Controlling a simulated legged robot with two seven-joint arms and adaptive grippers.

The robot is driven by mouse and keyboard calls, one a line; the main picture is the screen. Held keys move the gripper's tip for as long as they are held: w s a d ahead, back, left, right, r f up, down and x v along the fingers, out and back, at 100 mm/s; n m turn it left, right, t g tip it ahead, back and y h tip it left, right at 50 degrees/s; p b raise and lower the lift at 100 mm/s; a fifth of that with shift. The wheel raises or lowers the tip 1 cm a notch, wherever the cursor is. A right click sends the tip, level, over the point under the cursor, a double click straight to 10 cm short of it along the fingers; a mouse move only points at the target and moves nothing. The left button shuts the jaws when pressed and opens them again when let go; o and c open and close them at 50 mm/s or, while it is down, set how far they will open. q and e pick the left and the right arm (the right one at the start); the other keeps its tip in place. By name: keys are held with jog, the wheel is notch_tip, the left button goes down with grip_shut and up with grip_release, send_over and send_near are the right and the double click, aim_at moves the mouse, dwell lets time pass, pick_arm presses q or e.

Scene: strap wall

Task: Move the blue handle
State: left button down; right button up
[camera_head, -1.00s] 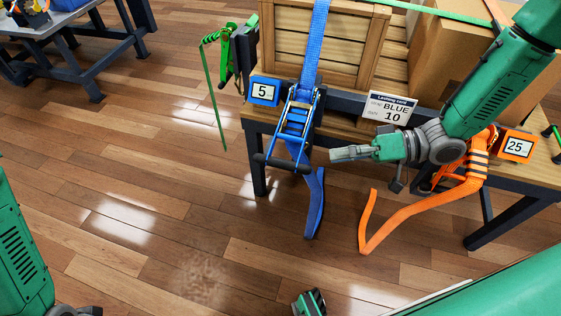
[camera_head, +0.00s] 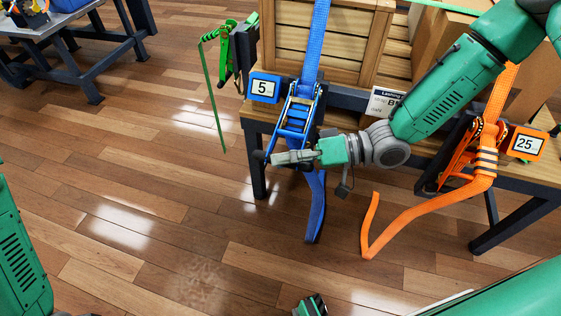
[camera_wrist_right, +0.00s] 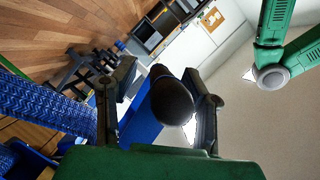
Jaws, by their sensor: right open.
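The blue ratchet (camera_head: 297,112) hangs on a blue strap at the front of the wooden table. Its handle ends in a black crossbar (camera_head: 259,157), mostly hidden behind my right gripper in the head view. My right gripper (camera_head: 278,158) is open at the crossbar, coming from the right. In the right wrist view the dark rounded end of the crossbar (camera_wrist_right: 172,100) lies between the two open fingers (camera_wrist_right: 160,108), with blue behind it. Whether the fingers touch it cannot be told.
A blue display (camera_head: 264,88) reads 5. A green strap (camera_head: 215,95) hangs left. A card (camera_head: 385,102) is partly covered by my arm. The floor in front is clear.

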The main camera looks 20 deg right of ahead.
jog(key=shift+a, duration=0.3)
jog(key=shift+w, duration=0.1)
grip_shut()
jog(key=shift+f, duration=0.1)
